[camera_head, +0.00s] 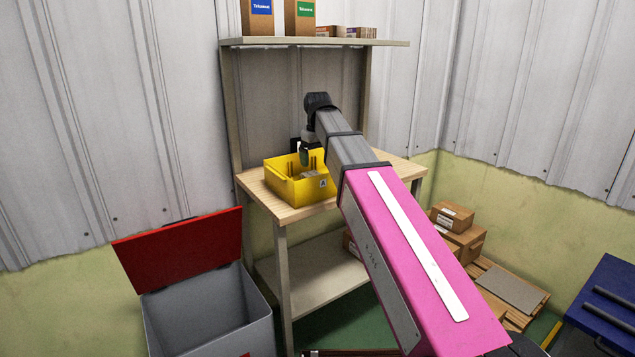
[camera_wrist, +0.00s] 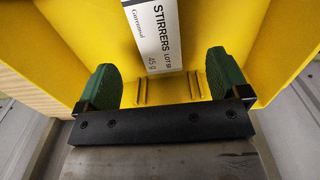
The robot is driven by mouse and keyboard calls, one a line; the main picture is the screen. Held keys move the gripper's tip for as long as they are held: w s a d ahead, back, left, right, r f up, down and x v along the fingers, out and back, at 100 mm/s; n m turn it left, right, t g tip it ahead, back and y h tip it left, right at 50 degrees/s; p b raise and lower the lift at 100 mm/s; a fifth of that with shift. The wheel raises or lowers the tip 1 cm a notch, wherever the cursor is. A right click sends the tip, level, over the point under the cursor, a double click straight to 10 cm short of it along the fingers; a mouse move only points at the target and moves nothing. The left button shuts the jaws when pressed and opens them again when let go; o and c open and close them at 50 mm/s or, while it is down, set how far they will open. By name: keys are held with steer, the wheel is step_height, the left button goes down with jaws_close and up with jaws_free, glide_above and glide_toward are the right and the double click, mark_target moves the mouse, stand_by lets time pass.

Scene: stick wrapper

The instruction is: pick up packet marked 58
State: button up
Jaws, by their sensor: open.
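My gripper (camera_wrist: 161,62) is open, with one green finger on each side of the packet's near end and a gap at both sides. The packet's far end is cut off by the picture's top edge. In the head view my gripper (camera_head: 304,156) points down into the bin, and the bin's contents are hard to make out.
The bin stands on a wooden table (camera_head: 286,215), its yellow walls (camera_wrist: 55,40) close around my fingers. A shelf (camera_head: 315,42) with boxes (camera_head: 300,18) is above. A grey container (camera_head: 208,318) with a red lid (camera_head: 185,248) stands front left. Cartons (camera_head: 455,215) stand to the right.

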steer(key=shift+w+f, duration=0.2)
steer(key=shift+f, duration=1.55)
steer(key=shift+w+f, duration=0.2)
steer(key=shift+f, duration=1.5)
steer(key=c, duration=1)
